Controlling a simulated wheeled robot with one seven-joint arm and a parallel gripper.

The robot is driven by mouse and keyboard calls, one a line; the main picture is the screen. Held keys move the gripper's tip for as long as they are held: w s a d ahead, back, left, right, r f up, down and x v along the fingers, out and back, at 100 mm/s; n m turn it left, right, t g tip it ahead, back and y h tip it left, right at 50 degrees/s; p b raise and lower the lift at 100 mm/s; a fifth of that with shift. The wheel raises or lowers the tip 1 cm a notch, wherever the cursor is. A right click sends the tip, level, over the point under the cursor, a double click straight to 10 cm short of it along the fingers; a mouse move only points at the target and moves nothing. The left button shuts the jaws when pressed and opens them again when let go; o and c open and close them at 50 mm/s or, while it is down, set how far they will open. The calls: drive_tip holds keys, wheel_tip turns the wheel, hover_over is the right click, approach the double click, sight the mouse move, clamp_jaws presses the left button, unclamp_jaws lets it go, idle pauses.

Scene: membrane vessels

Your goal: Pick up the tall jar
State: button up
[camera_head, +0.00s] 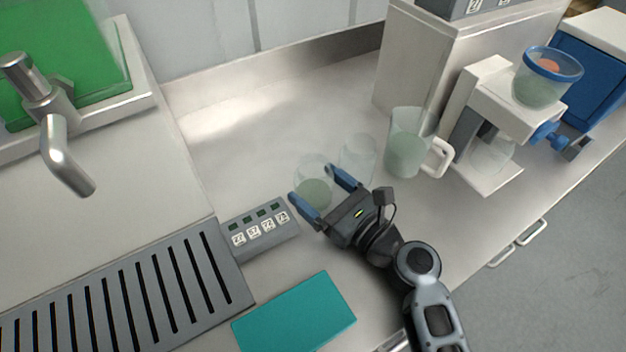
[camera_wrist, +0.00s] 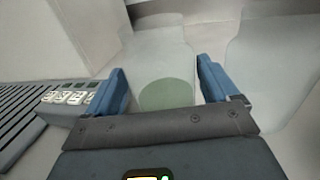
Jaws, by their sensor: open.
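Several clear glass vessels stand on the counter. One clear jar (camera_head: 313,187) with a pale green base stands between the fingers of my gripper (camera_head: 314,184). In the wrist view the same jar (camera_wrist: 166,94) is straight ahead between the blue fingertips (camera_wrist: 160,72). A second clear vessel (camera_head: 357,157) stands just behind it to the right, and shows at the right in the wrist view (camera_wrist: 268,60). A larger jug with a white handle (camera_head: 405,150) is further right. My gripper is open, its fingers on either side of the near jar; contact cannot be told.
A grey button panel (camera_head: 262,230) lies left of my gripper, beside a slotted drain grate (camera_head: 130,290). A teal mat (camera_head: 295,318) is in front. A white machine with a blue-rimmed cup (camera_head: 548,75) stands right. The back counter (camera_head: 260,120) is clear.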

sight(307, 165)
drive_tip(key=shift+x, duration=1.7)
drive_tip(key=c, duration=0.8)
drive_tip(key=shift+r, duration=0.1)
drive_tip(key=shift+r+p, duration=0.3)
drive_tip(key=shift+r, duration=0.25)
wheel_tip(307, 165, up, 3)
drive_tip(key=shift+f+p, duration=0.15)
drive_tip(key=shift+p, duration=0.25)
drive_tip(key=s+d+r, duration=0.1)
drive_tip(key=d+r, duration=0.1)
drive_tip(key=d, duration=0.1)
drive_tip(key=s+d+r, duration=0.2)
drive_tip(key=d, duration=0.2)
drive_tip(key=s+d+r, duration=0.2)
drive_tip(key=d+r, duration=0.1)
drive_tip(key=shift+s+d, duration=0.1)
drive_tip(key=shift+d, duration=0.2)
